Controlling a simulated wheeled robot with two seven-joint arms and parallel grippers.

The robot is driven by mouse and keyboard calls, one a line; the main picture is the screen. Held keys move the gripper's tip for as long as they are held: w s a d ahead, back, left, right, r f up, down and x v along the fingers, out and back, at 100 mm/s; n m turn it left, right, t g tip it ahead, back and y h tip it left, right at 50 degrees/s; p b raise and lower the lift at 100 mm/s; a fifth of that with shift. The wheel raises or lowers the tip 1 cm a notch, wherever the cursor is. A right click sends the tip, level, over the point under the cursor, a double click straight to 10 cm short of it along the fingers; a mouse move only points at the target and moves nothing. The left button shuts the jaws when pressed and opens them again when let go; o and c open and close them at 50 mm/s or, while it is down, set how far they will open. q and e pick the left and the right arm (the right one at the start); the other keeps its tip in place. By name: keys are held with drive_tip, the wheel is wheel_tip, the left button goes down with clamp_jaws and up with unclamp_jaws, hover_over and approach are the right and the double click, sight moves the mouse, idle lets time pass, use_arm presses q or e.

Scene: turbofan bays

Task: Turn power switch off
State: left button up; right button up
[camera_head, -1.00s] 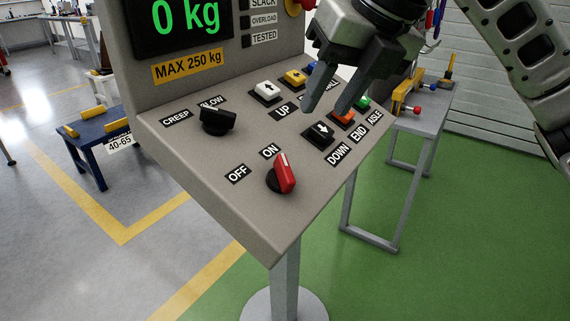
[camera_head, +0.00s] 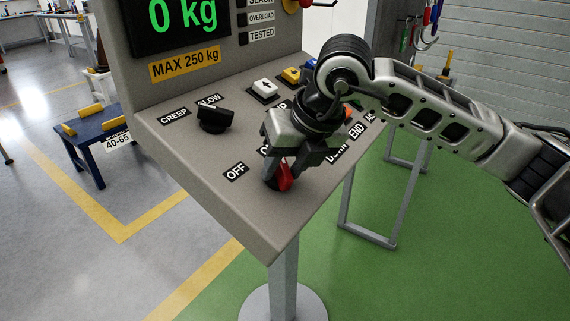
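The power switch is a red-handled rotary knob (camera_head: 285,179) on the sloping grey panel (camera_head: 215,160). The OFF label (camera_head: 236,171) lies to its upper left. The ON label is mostly hidden behind my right gripper. My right gripper (camera_head: 284,174) is down at the knob, with its fingers apart and the red handle between them. One finger is close to the handle's left side; contact cannot be made out. The handle still points up toward the ON label. My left gripper is not in view.
A black CREEP/SLOW knob (camera_head: 215,118) stands left of my gripper. A white up button (camera_head: 265,88) and a yellow button (camera_head: 291,75) lie behind it. My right arm covers other buttons. The display (camera_head: 180,20) reads 0 kg.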

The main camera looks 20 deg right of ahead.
clamp_jaws()
